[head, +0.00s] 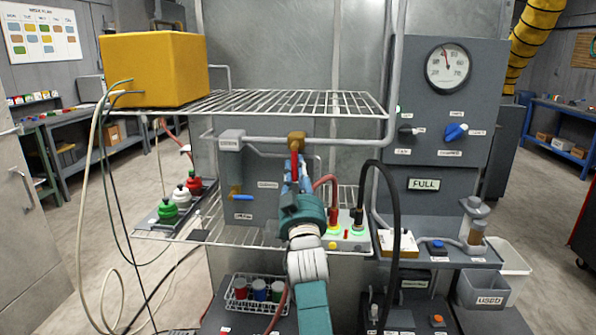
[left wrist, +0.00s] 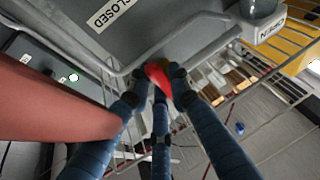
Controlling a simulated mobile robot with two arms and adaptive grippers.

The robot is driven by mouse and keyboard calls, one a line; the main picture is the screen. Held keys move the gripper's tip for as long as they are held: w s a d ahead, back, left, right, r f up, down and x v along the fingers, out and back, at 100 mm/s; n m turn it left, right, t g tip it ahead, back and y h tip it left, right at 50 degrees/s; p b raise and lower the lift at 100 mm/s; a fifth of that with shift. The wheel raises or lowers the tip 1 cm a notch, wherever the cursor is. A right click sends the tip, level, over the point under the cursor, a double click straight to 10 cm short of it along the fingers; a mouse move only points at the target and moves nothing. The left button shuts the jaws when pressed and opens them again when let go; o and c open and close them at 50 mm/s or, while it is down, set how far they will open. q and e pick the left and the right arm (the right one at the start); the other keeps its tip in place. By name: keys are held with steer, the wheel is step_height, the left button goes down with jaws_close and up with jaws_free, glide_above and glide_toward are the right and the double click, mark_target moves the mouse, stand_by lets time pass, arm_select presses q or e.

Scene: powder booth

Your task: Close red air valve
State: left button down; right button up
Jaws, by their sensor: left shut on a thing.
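The red air valve has a brass body (head: 297,139) on the grey pipe under the upper wire shelf. Its red handle (head: 295,166) points down from the body in the head view. My left gripper (head: 297,182) is shut on the handle's lower part, with its blue fingers around it. In the left wrist view the red handle (left wrist: 157,77) shows between the fingertips (left wrist: 160,84). A label reading "CLOSED" (left wrist: 110,14) is on the grey panel beyond the fingers. My right gripper is not in view.
A grey panel (head: 250,205) with a yellow-and-blue handle (head: 240,197) stands behind my arm. Red and black hoses rise close to the right. The upper wire shelf (head: 290,103) is just above, bearing a yellow box (head: 153,69). A large red form (left wrist: 55,100) fills the wrist view's left.

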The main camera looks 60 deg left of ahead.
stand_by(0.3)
arm_select(q)
steer(key=c, duration=1.6)
jaws_free()
